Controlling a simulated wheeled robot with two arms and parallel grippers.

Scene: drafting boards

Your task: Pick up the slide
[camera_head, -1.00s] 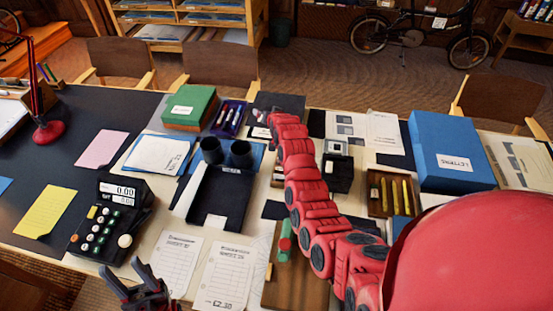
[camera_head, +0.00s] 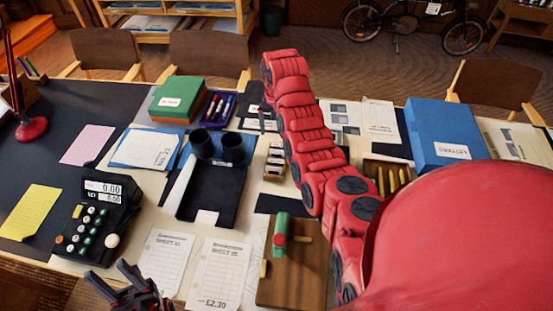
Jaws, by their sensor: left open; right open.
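I cannot tell for certain which thing is the slide. Small dark pieces with white edges (camera_head: 252,124) lie at the back middle of the table, and small dark squares (camera_head: 338,107) lie on a pale sheet to the right of my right arm. My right arm reaches over the table, and its gripper (camera_head: 263,121) seems to show as thin dark fingers beside its forearm, close to the white-edged pieces. It is open, and I see nothing held. My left gripper (camera_head: 130,287) is open and empty at the front edge, below the calculator.
A calculator (camera_head: 97,213), a black tray (camera_head: 212,190) with two dark cups, and a green box (camera_head: 177,96) stand left of my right arm. A blue letter box (camera_head: 448,127) stands right. A brown board (camera_head: 292,275) with a green-and-red tool lies in front.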

